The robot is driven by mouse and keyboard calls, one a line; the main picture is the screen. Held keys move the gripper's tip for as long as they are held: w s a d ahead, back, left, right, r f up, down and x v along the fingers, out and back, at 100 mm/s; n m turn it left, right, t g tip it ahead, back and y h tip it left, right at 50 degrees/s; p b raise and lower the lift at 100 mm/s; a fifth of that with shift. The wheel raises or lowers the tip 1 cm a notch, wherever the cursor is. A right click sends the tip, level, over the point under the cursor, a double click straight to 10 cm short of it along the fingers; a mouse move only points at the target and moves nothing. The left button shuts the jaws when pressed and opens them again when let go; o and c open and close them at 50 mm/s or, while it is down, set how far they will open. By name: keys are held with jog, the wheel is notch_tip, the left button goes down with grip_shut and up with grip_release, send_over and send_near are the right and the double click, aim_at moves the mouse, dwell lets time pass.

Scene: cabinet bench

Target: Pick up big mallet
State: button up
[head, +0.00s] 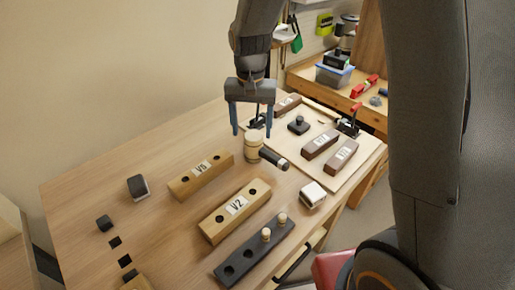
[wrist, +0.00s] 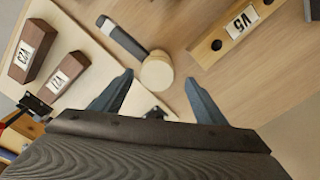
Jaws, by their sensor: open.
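The mallet (head: 254,146) has a pale wooden head and a dark handle, and lies on the bench near the edge of the light board. In the head view its handle points to the lower right. My gripper (head: 254,131) is open and empty, with its blue fingers pointing down above and just behind the mallet head. In the wrist view the mallet head (wrist: 157,72) lies ahead of the gap between the fingers of my gripper (wrist: 160,80), and the dark handle (wrist: 122,40) runs to the upper left. I cannot tell the exact height gap.
Wooden block V5 (head: 200,176) and block V2 (head: 235,211) lie left of and below the mallet. A dark block with pegs (head: 254,251) is nearer. The light board (head: 365,156) holds brown blocks (head: 341,157) and clamps. A white-topped block (head: 312,196) lies nearby.

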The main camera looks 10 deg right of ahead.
aim_at(254, 134)
jog(key=shift+s+d+f+p, duration=0.1)
jog(key=shift+f+p, duration=0.2)
jog(key=shift+f, duration=0.5)
jog(key=shift+w+d+f+p, duration=0.1)
jog(key=shift+f+p, duration=0.15)
jog(key=shift+f, duration=0.6)
jog(key=shift+s+d+f+p, duration=0.1)
jog(key=shift+f+p, duration=0.2)
jog(key=shift+f, duration=0.5)
jog(key=c, duration=1.2)
jog(key=shift+r, duration=0.15)
notch_tip(254, 134, up, 10)
jog(key=shift+f+b, duration=0.1)
jog(key=shift+b, duration=1.1)
